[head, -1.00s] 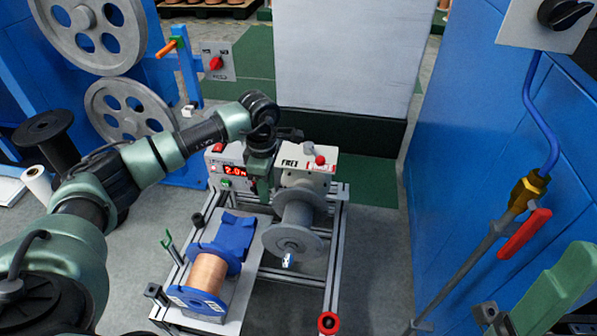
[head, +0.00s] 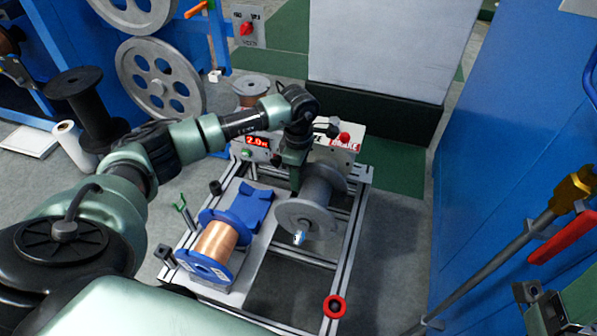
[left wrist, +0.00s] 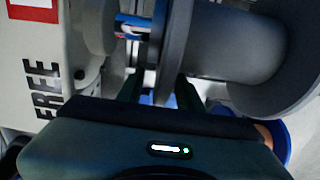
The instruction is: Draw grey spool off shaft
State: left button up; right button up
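The grey spool (head: 317,190) sits on the shaft at the front of the white machine, its near flange (head: 305,219) facing me. The blue and white shaft end (head: 299,237) sticks out through that flange. My left gripper (head: 295,180) points down at the spool's left side, close to the machine. In the left wrist view, the flange nearer the machine (left wrist: 159,45) stands between the fingers of my left gripper (left wrist: 160,90). The fingers look apart, with a small gap beside the flange. The shaft (left wrist: 130,27) shows between machine and flange. My right gripper is not in view.
A blue spool with copper wire (head: 217,243) sits left of the grey spool, by a blue cradle (head: 250,203). A blue wall (head: 500,130) and a red-handled lever (head: 563,237) stand at right.

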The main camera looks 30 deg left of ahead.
pick_arm(q)
grip_shut()
dwell(1.4)
